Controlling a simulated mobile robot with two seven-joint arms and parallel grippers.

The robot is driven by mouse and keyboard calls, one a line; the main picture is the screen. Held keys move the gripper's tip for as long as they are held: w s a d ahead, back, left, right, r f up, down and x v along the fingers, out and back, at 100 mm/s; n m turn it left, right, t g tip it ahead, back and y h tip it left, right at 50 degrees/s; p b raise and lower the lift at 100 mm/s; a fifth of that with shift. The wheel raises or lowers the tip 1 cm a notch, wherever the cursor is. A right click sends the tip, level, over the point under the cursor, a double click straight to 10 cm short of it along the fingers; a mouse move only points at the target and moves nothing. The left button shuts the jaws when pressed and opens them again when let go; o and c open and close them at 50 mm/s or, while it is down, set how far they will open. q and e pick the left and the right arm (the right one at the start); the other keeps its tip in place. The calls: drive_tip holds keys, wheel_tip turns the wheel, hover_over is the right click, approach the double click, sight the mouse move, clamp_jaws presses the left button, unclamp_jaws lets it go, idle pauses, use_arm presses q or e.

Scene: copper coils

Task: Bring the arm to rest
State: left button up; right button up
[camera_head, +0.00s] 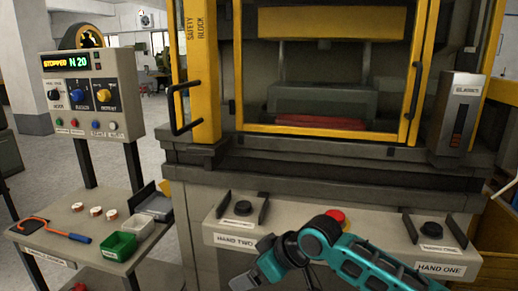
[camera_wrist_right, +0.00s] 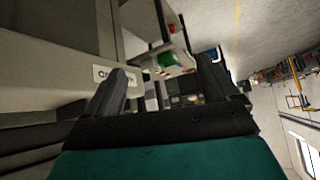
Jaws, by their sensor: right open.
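My teal right arm (camera_head: 352,257) comes in from the bottom right of the head view. It bends in front of the press's lower front panel and runs down to the left out of the picture. My right gripper (camera_wrist_right: 162,85) shows in the right wrist view. Its two dark fingers stand apart, with nothing between them. Past the fingers are the side bench with the green bin (camera_wrist_right: 166,60) and the floor, seen tilted. The right fingertips are not clear in the head view. My left arm and gripper do not show.
The arm is close to the red button (camera_head: 335,215), between the HAND TWO station (camera_head: 237,220) and the HAND ONE station (camera_head: 434,240). A yellow-framed press door (camera_head: 203,75) stands behind. A control box (camera_head: 92,95) and a bench (camera_head: 70,222) with bins are at left.

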drive_tip(key=s+f+m+t+y, duration=0.1)
drive_tip(key=s+f+m+t, duration=0.1)
drive_tip(key=s+f, duration=0.3)
drive_tip(key=s+d+f+m+t+h, duration=0.2)
drive_tip(key=s+d+f+m+h, duration=0.1)
drive_tip(key=s+d+f, duration=0.3)
drive_tip(key=s+d+f+m+t+h, duration=0.2)
drive_tip(key=s+d+f, duration=0.5)
drive_tip(key=s+d, duration=0.4)
drive_tip(key=shift+d+f+m+t+h, duration=0.15)
drive_tip(key=shift+d+m+t+h, duration=0.15)
drive_tip(key=shift+d+m+h, duration=0.5)
drive_tip(key=shift+y, duration=0.3)
